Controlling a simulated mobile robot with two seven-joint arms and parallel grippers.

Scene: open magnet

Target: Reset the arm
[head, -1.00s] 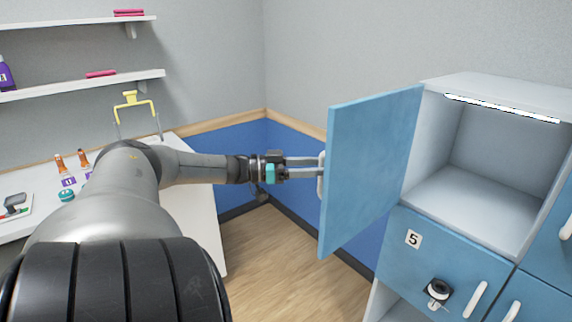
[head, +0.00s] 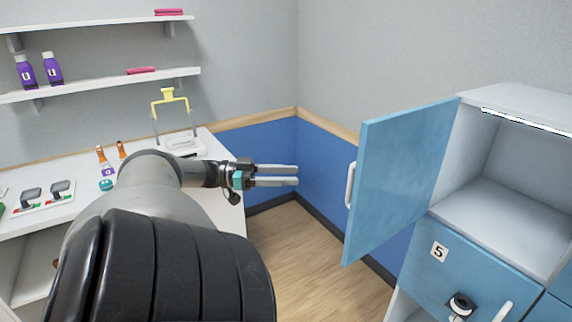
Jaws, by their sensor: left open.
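My left gripper (head: 296,175) is in the middle of the head view, at the end of my left arm. Its two fingers are apart and nothing is between them. It points right, toward the handle (head: 350,185) of the open blue cabinet door (head: 400,175), with a clear gap between them. The door stands swung out from an empty upper compartment (head: 490,205). My right gripper is not in view.
On the left, a white counter (head: 225,190) holds small bottles, a yellow-handled frame (head: 168,97) and switches. Shelves (head: 100,84) with purple bottles hang above. Wooden floor (head: 310,265) is free between counter and cabinet.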

